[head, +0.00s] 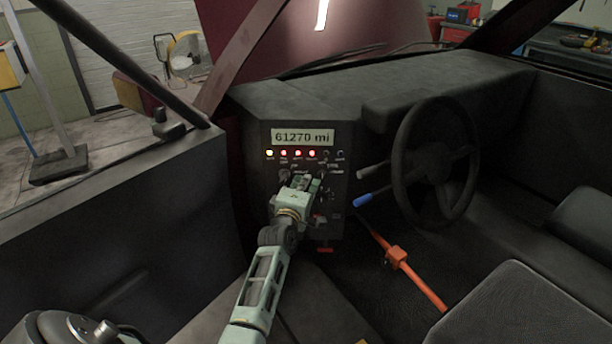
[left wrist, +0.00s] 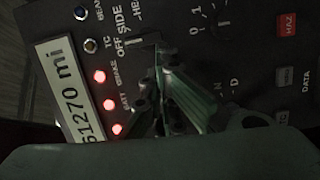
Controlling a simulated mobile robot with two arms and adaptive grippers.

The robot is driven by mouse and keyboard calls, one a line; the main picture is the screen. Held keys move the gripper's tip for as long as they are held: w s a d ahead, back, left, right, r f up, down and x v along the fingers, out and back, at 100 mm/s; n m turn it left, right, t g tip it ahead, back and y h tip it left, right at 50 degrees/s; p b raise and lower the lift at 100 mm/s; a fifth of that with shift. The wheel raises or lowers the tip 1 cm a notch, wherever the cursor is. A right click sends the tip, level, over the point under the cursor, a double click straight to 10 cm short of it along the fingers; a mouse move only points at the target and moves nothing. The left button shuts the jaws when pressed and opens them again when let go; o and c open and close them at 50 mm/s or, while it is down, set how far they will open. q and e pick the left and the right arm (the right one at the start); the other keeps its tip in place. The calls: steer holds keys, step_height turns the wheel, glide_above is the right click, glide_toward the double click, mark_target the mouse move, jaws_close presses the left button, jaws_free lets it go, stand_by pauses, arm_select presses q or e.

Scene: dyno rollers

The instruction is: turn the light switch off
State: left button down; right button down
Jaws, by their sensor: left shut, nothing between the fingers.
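The light switch area, marked OFF, SIDE and a cut-off third label, is on the upper right of the dark dashboard panel (head: 340,205). In the left wrist view its lettering (left wrist: 122,32) shows beside the gripper. My left gripper (head: 313,181) is shut and empty in front of the panel, close to this area. In the left wrist view the gripper (left wrist: 160,65) has its fingers together; whether they touch the knob cannot be told. My right gripper is not in view.
The panel has a mileage display (head: 303,136), a row of yellow and red lamps, and a numbered knob (left wrist: 217,22). The steering wheel (head: 436,162), a blue-tipped lever (head: 362,201) and an orange bar (head: 396,258) are to the right. The door (head: 110,215) is left.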

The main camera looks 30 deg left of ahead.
arm_select(q)
steer(key=shift+d+f, duration=0.2)
steer(key=shift+f, duration=0.1)
steer(key=shift+d+f, duration=0.1)
stand_by(0.5)
